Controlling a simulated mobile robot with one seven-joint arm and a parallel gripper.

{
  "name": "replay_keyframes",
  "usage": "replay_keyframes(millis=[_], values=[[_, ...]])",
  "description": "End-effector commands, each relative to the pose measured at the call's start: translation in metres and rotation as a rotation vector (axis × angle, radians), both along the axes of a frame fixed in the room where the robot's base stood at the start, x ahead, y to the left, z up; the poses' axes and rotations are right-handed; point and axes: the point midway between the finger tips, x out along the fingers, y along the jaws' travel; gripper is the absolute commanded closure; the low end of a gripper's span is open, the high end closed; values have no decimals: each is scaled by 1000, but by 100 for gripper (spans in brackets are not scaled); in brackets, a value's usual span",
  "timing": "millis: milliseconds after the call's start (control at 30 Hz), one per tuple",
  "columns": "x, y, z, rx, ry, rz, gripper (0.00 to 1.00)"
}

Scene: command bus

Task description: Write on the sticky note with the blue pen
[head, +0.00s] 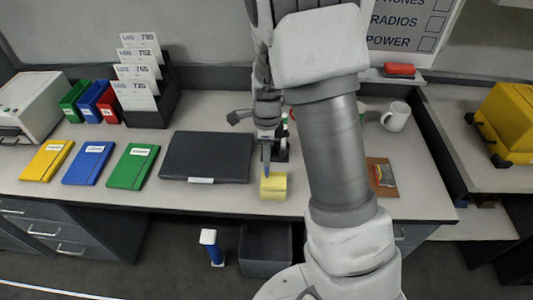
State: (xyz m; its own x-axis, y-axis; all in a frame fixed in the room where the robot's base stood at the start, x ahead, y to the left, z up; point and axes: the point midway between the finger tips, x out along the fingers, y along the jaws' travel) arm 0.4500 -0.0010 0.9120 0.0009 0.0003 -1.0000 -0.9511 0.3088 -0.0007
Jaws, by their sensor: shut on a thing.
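The yellow sticky note pad (274,187) lies on the desk near its front edge, right of the black closed laptop or folder. My gripper (267,143) is above and just behind the pad, pointing down. It is shut on the blue pen (267,168), which hangs roughly upright with its lower end at the pad's back edge. I cannot tell whether the tip touches the paper. My arm hides part of the desk to the right. No marks on the note can be made out.
A black flat case (206,157) lies left of the pad. Yellow, blue and green (132,166) folders lie further left. A white mug (395,116) and a brown board (382,177) are to the right. A dark bin (265,250) stands on the floor below.

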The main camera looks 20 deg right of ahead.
Motion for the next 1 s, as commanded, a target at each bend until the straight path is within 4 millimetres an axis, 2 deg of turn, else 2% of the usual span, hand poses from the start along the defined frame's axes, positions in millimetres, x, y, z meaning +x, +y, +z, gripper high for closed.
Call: replay_keyframes(millis=[1000], values=[[-12,-7,0,-1,1,0,100]])
